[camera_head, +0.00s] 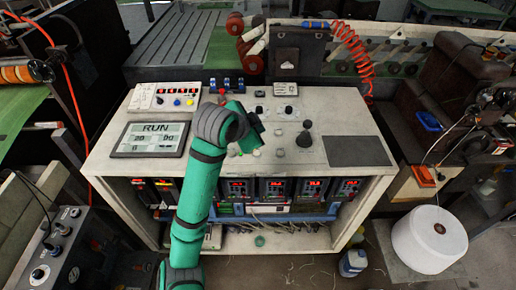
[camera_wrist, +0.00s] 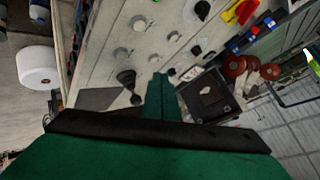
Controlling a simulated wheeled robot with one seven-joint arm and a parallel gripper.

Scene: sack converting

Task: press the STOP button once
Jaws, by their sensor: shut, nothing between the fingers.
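The control console (camera_head: 345,133) has a pale top with several buttons and knobs. I cannot read a STOP label on any of them. A display (camera_head: 151,139) at its left reads RUN. My gripper (camera_head: 254,140) is over the middle of the console top, shut and empty, and hides some controls there. In the wrist view my shut fingers (camera_wrist: 160,90) point at the panel, near a row of pale round buttons (camera_wrist: 139,23). A red and yellow switch (camera_wrist: 241,12) shows at the top there. I cannot tell whether the fingertips touch the panel.
A black knob lever (camera_head: 305,137) stands up right of my gripper, also in the wrist view (camera_wrist: 128,80). A small box with coloured buttons (camera_head: 164,97) is at the back left. A dark box (camera_head: 298,48) with an orange coiled hose (camera_head: 354,48) stands behind.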

